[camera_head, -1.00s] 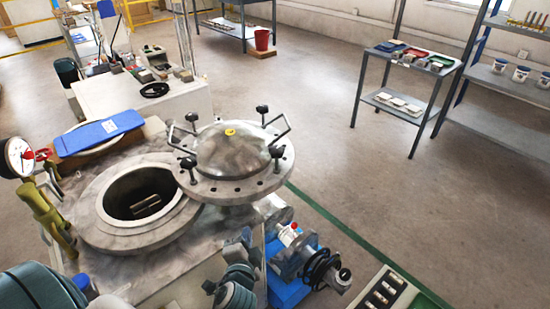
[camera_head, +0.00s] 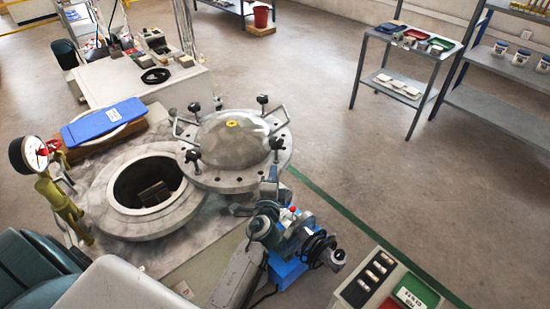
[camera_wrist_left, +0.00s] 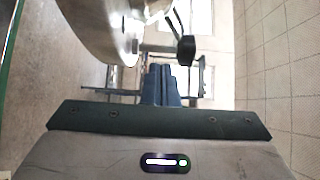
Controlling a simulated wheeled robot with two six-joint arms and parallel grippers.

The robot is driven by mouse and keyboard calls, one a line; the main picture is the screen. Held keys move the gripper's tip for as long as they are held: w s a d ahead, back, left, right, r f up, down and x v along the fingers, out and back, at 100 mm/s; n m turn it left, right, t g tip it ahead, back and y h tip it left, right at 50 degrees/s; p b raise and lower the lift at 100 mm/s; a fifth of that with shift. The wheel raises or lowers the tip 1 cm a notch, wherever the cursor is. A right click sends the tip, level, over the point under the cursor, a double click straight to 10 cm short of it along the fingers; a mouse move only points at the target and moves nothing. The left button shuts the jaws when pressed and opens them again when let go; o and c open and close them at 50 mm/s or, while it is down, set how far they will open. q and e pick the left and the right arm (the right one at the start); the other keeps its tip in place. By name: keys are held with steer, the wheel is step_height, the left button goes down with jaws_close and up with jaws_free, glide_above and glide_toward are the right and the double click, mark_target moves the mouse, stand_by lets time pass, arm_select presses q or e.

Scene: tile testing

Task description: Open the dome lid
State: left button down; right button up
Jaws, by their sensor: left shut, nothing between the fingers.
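The grey dome lid (camera_head: 232,145) has a yellow centre cap, black knobs and bar handles. It sits swung to the right of the round opening (camera_head: 148,183), overlapping only its right rim, so the dark inside is visible. My left gripper (camera_head: 270,178) is at the lid's front right edge, shut and empty; I cannot tell if it touches the lid. In the left wrist view its closed blue-grey fingers (camera_wrist_left: 162,85) point toward a handle and black knob (camera_wrist_left: 186,50), with the lid's pale rim (camera_wrist_left: 105,30) at upper left. My right gripper is not in view.
A gauge on a yellow-green pipe (camera_head: 55,185) stands left of the opening. A blue clipboard (camera_head: 103,123) lies behind it. The floor beyond is clear up to the grey shelves (camera_head: 400,85).

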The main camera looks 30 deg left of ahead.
mark_target(276, 154)
arm_select(q)
steer(key=p+x, duration=0.1)
steer(key=x, duration=0.4)
steer(key=shift+w, duration=0.15)
steer(key=shift+a, duration=0.1)
